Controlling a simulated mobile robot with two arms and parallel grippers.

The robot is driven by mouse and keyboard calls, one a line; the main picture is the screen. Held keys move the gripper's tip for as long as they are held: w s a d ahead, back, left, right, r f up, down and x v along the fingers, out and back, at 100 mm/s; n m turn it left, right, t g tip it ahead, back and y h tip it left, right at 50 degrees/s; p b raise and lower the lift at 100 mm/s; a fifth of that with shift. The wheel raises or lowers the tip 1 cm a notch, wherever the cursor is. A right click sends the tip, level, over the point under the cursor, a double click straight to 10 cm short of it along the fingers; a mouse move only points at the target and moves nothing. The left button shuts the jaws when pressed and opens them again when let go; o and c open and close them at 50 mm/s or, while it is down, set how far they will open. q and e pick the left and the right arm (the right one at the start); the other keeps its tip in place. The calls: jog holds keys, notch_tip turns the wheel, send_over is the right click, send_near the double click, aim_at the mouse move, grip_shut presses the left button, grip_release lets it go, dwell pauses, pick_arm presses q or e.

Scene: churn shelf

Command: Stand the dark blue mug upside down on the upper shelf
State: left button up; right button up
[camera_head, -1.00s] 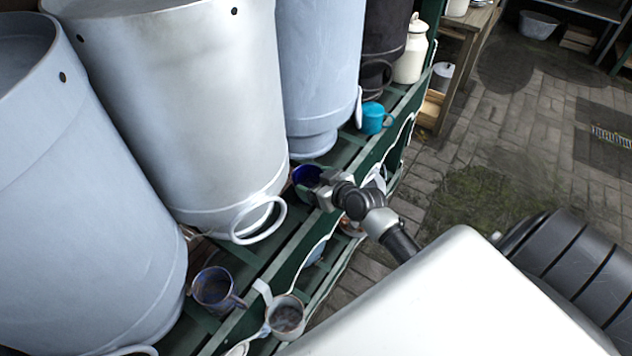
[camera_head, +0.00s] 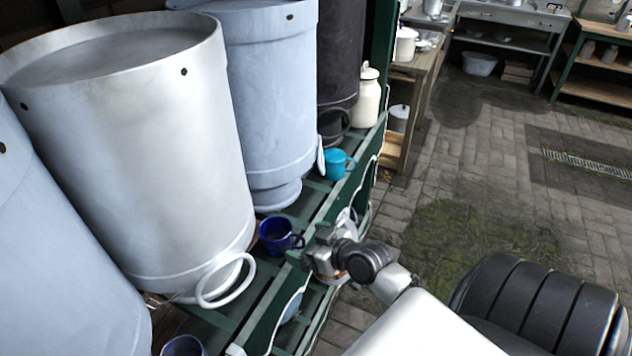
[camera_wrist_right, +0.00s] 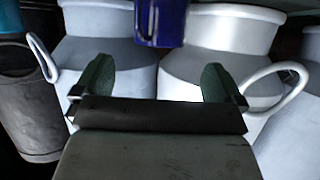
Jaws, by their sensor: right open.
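The dark blue mug (camera_head: 276,240) stands on the green upper shelf (camera_head: 318,196) in the head view, in front of the gap between two large churns. Its open mouth faces up, and its handle points right toward my right gripper. My right gripper (camera_head: 301,256) is just right of the mug, open and empty, with a small gap between them. In the right wrist view the mug (camera_wrist_right: 162,20) shows at the top middle, beyond the two spread fingers (camera_wrist_right: 157,82), and is partly cut off by the frame edge. My left gripper is not in view.
Large grey churns (camera_head: 130,150) fill the left behind the mug. A turquoise mug (camera_head: 337,164) and a cream can (camera_head: 367,98) stand farther along the shelf. Another blue mug (camera_head: 183,346) is at the bottom edge. Open paving (camera_head: 500,180) lies to the right.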

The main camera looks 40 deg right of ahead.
jog(key=s+f+m+g+h, duration=0.1)
jog(key=s+f+g, duration=0.3)
jog(key=f, duration=0.9)
jog(key=s+f+m+g+h, duration=0.1)
jog(key=s+f+g, duration=0.1)
jog(key=s+f, duration=0.75)
jog(key=s+a+f+n+g, duration=0.1)
jog(key=s+a+f+g, duration=0.2)
jog(key=s+f, duration=0.7)
jog(key=s+a+f+n+g, duration=0.1)
jog(key=s+a+f+g, duration=0.2)
jog(key=s+a+f, duration=0.3)
jog(key=s+f, duration=0.5)
jog(key=s, duration=0.1)
jog(key=shift+s+a, duration=0.35)
jog(key=shift+a, duration=0.05)
